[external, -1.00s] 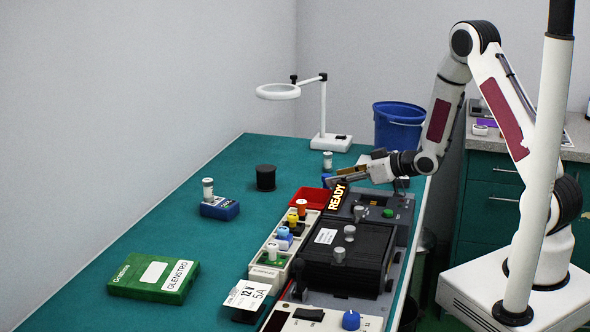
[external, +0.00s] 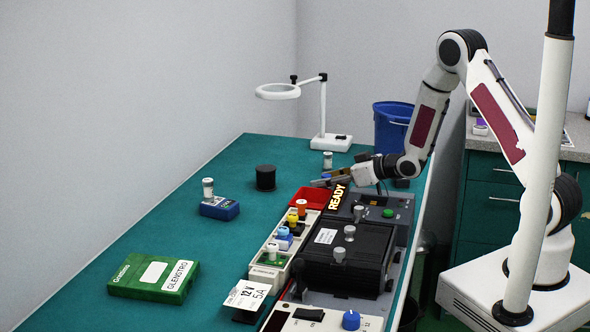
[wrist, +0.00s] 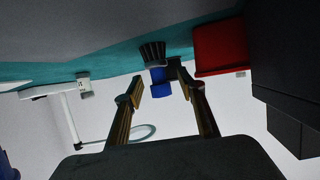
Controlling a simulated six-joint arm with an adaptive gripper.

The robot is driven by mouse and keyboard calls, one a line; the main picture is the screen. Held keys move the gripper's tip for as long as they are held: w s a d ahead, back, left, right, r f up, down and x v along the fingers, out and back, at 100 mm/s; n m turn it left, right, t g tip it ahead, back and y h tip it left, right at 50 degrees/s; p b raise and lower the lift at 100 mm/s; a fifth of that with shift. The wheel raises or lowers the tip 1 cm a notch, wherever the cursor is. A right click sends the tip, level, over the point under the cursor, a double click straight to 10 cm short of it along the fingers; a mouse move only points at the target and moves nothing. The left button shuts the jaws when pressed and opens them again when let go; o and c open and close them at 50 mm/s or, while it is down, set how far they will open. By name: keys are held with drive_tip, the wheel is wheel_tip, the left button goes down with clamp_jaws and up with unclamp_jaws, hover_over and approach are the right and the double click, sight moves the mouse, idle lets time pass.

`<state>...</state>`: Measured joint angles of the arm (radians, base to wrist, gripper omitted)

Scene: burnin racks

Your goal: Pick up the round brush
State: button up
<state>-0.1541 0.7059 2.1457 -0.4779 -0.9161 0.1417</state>
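The round brush (wrist: 152,53) shows in the wrist view, with dark bristles and a blue body. It is just beyond and between the fingertips of my gripper (wrist: 157,80), which stand apart with a visible gap. I cannot tell whether either finger touches it. In the external view my gripper (external: 322,181) is low over the far part of the green table, just behind the red tray. The brush is mostly hidden behind my gripper there.
A red tray (external: 308,195) lies close in front of my gripper and shows in the wrist view (wrist: 218,48). A small white bottle (external: 327,160) and the magnifier lamp (external: 330,143) stand behind. A black spool (external: 265,177) stands to the left. Dark equipment (external: 350,250) fills the near right.

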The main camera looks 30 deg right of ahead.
sight(326, 175)
idle(0.4)
clamp_jaws()
drive_tip(key=shift+r, duration=0.2)
drive_tip(key=shift+r, duration=4.75)
